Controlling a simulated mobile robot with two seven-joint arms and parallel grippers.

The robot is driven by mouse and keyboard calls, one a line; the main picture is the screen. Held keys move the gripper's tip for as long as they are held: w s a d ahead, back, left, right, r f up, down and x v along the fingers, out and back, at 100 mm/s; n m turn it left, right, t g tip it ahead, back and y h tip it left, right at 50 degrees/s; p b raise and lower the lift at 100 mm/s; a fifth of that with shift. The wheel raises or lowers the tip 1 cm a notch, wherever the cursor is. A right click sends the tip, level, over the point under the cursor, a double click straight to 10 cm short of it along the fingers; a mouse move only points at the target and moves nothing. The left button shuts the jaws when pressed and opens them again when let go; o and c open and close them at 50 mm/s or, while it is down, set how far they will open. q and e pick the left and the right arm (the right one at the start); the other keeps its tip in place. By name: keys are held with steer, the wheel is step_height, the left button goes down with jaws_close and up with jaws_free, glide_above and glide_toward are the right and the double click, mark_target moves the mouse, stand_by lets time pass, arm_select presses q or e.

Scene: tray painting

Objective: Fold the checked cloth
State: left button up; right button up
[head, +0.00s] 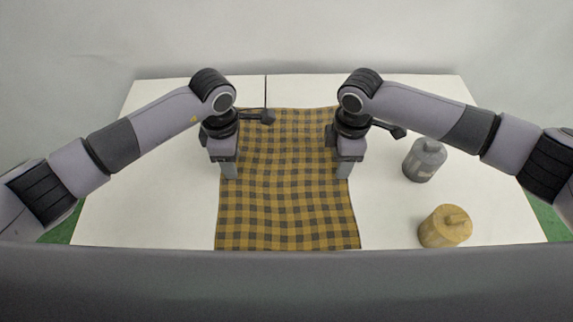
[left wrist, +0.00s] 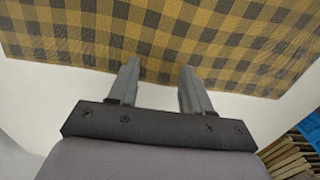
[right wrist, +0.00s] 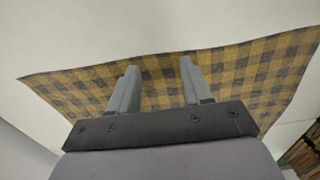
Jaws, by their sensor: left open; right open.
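The yellow and dark checked cloth (head: 288,200) lies spread out on the white table, slightly wavy, its near edge at the bottom of the head view. My left gripper (head: 230,178) is over the cloth's left edge, open and empty. In the left wrist view its fingers (left wrist: 160,75) point at the cloth (left wrist: 170,35) near its edge. My right gripper (head: 343,176) is over the cloth's right edge, open and empty. In the right wrist view its fingers (right wrist: 160,72) overlap the cloth (right wrist: 230,75). The cloth's far corners are partly hidden by my arms.
A grey lidded container (head: 424,162) and a yellow wooden-looking lidded pot (head: 444,228) stand on the white table (head: 130,215) right of the cloth. The table left of the cloth is clear. A stack of brown slatted items (left wrist: 290,158) shows at the left wrist view's corner.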

arm_select(q)
steer(key=shift+f, duration=0.15)
steer(key=shift+c, duration=0.2)
arm_select(e)
steer(key=shift+f, duration=0.2)
steer(key=shift+c, duration=0.2)
arm_select(q)
jaws_close()
arm_select(e)
jaws_close()
arm_select(q)
steer(key=shift+r, duration=0.2)
arm_select(e)
steer(key=shift+r, duration=0.2)
